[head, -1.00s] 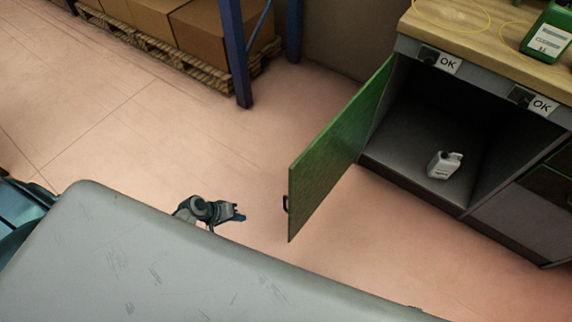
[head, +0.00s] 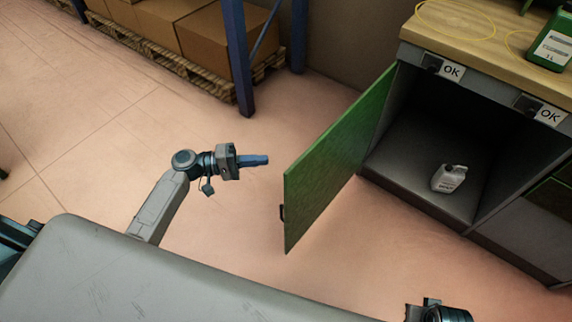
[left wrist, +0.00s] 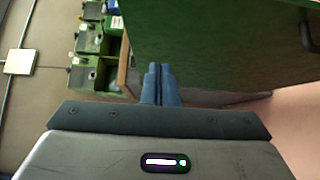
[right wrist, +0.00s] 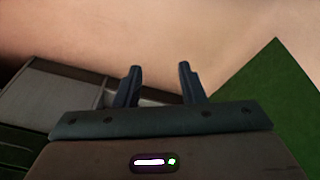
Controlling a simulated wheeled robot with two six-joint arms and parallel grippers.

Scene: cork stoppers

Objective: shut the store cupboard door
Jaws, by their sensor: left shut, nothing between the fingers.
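The green store cupboard door (head: 335,160) stands wide open, swung out over the floor from the left side of the cupboard (head: 405,165). Its dark handle (head: 282,212) is on the free edge. My left gripper (head: 266,160) is shut and empty, a short gap left of the door in the head view. In the left wrist view the shut fingertips (left wrist: 159,70) point toward the green door (left wrist: 220,40), which fills the upper right. My right gripper (right wrist: 160,72) is open and empty in the right wrist view, with a green panel at the right.
The worktop (head: 480,45) above carries a green container (head: 555,45). A blue rack post (head: 238,60) and boxes (head: 215,45) on a pallet stand behind.

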